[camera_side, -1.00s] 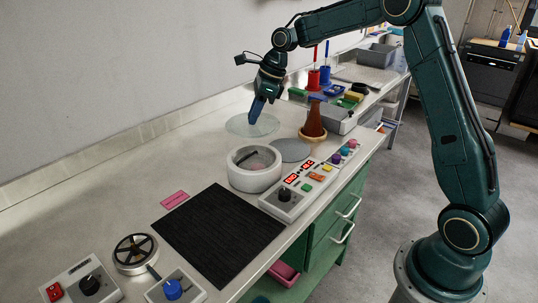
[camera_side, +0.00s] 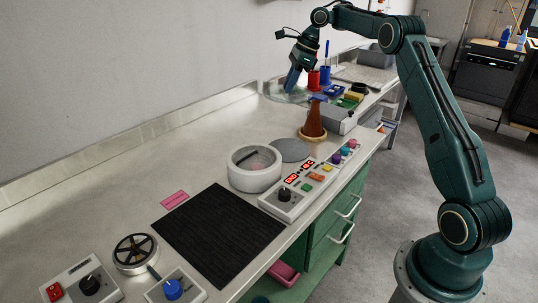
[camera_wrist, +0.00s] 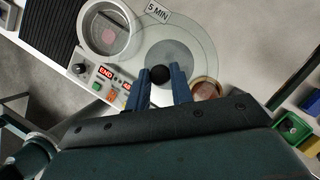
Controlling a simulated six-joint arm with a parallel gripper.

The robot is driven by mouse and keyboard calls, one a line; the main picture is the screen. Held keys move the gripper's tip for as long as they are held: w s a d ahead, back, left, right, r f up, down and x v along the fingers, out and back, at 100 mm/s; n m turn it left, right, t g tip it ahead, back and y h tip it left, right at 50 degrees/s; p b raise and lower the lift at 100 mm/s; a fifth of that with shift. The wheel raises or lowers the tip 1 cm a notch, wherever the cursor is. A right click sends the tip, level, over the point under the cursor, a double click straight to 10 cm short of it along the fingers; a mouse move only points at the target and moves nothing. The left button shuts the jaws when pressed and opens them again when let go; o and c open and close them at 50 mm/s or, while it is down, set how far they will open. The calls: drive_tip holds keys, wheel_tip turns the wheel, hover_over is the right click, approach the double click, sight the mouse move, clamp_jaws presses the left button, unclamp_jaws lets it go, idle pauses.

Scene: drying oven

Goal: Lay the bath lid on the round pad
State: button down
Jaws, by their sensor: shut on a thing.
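The bath lid (camera_side: 275,94) is a clear disc with a black knob. My gripper (camera_side: 289,86) is shut on that knob and holds the lid up in the air, roughly level. The wrist view shows the knob between my blue fingers (camera_wrist: 161,76) and the clear disc (camera_wrist: 206,36) around it. The round pad (camera_side: 290,150) is a flat grey disc on the bench, between the white bath and the brown flask. In the wrist view the pad (camera_wrist: 178,56) shows through the lid, behind the knob. The lid is apart from the pad.
The white round bath (camera_side: 254,180) stands left of the pad. A control box (camera_side: 299,190) with red displays lies in front. A brown flask (camera_side: 313,122) stands on a ring right of the pad. Red and blue stands (camera_side: 325,76) and coloured trays are farther back. A dark mat (camera_side: 218,235) lies front left.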

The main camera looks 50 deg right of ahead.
drive_tip(key=shift+s+d, duration=0.2)
drive_tip(key=shift+d, duration=0.35)
drive_tip(key=shift+f, duration=0.1)
drive_tip(key=shift+w+a+f, duration=0.1)
drive_tip(key=shift+f, duration=0.55)
wheel_tip(320, 180, down, 18)
drive_tip(key=shift+f, duration=0.25)
idle(0.4)
drive_tip(key=shift+f, duration=0.15)
drive_tip(key=c, duration=1.2)
unclamp_jaws()
drive_tip(key=shift+c, duration=0.2)
